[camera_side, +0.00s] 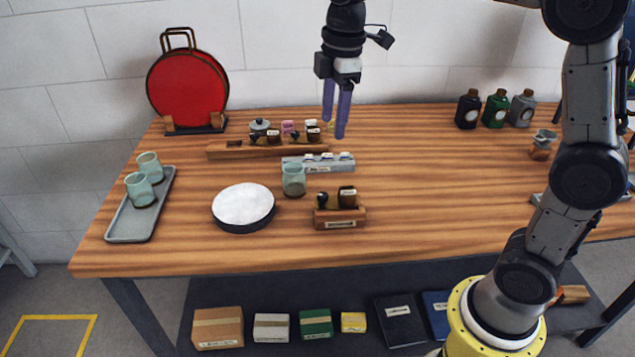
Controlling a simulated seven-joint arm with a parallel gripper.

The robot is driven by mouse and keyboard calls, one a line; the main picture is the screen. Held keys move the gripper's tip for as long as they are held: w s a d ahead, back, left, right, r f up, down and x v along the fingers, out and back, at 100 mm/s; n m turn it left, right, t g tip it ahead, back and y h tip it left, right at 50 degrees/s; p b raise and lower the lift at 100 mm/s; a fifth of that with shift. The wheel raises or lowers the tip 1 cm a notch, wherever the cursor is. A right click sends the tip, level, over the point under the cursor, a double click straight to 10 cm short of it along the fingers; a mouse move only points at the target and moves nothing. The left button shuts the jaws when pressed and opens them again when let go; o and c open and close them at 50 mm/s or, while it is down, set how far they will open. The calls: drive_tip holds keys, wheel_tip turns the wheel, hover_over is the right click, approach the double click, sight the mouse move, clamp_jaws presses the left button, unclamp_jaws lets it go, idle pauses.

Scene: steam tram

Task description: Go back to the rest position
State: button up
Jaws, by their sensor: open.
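My gripper (337,122) hangs pointing down above the back middle of the wooden table (440,190). Its two purple fingers are apart, with nothing visible between them. The fingertips overlap the back edge of a small group of labelled items in the picture; I cannot tell the exact gap, but they look clear of the things below.
A tray (128,224) with cups stands left. Bottles (495,109) stand back right.

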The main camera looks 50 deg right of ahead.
drive_tip(key=s+r+m+t, duration=0.1)
drive_tip(key=s+r, duration=0.3)
drive_tip(key=s, duration=0.3)
drive_tip(key=s+f+m+t, duration=0.1)
drive_tip(key=s+f+m, duration=0.3)
drive_tip(key=s, duration=0.3)
drive_tip(key=s+f+m+t, duration=0.2)
drive_tip(key=s+f+m, duration=0.2)
drive_tip(key=s+m, duration=0.3)
drive_tip(key=shift+s+f, duration=0.2)
drive_tip(key=shift+s, duration=0.35)
drive_tip(key=shift+a, duration=0.1)
